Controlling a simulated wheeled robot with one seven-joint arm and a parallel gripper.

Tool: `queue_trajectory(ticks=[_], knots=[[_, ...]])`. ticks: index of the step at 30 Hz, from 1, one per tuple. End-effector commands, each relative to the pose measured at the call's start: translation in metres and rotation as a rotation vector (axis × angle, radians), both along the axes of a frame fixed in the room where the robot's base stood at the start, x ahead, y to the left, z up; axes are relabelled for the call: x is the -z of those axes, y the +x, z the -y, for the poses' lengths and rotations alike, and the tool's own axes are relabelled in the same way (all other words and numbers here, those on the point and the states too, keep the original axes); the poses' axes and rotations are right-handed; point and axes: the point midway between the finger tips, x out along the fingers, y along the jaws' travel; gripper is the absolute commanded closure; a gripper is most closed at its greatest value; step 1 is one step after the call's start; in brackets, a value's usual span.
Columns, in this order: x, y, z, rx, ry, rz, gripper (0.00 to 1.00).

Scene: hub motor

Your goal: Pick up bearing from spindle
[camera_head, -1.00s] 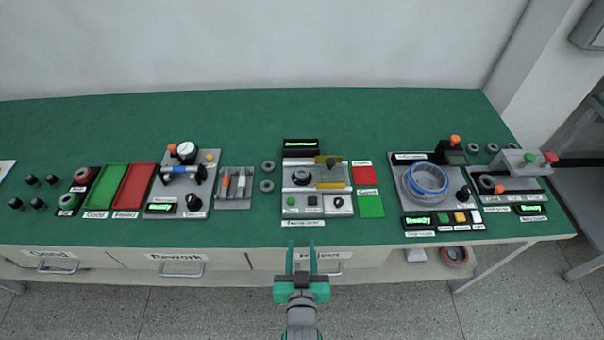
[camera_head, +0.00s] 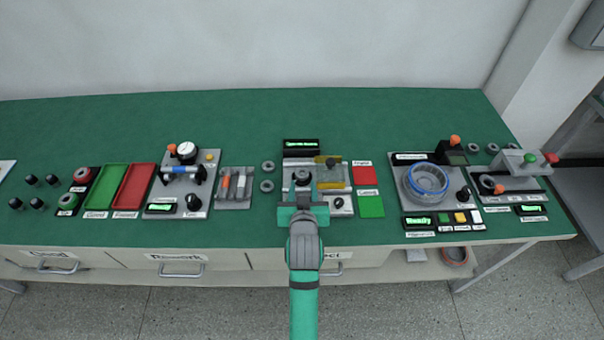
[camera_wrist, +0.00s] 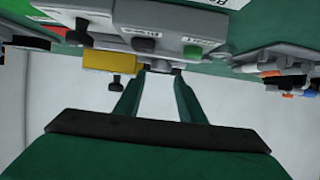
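The middle station has a dark round spindle (camera_head: 302,177) on its grey plate. A bearing on it is too small to tell apart from the spindle in the head view. My gripper (camera_head: 303,188) is over the front of this station, its two teal fingers pointing at the spindle. In the wrist view my gripper (camera_wrist: 162,76) is open, with a clear gap between its fingers. A small grey part (camera_wrist: 160,68) shows between the fingertips; I cannot tell whether it is the bearing or whether the fingers touch it.
Two loose grey rings (camera_head: 267,176) lie left of the station. A yellow part (camera_head: 329,172) stands right of the spindle and shows close to a finger in the wrist view (camera_wrist: 108,62). Red (camera_head: 366,175) and green (camera_head: 371,206) pads lie to the right. Bare green bench lies behind.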

Motion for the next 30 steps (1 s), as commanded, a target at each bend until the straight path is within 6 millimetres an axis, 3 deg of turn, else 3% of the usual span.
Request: queue_trajectory(ticks=[5,15,25,28,30], knots=[[0.004,0.01,0.0,0.0,0.0,-0.001,0.64],[0.019,0.049,0.001,0.002,-0.001,0.0,0.64],[0.021,0.055,0.001,0.002,0.0,0.0,0.64],[0.021,0.055,-0.001,0.0,0.0,0.0,0.88],[0.021,0.055,-0.001,0.0,0.0,0.0,0.89]])
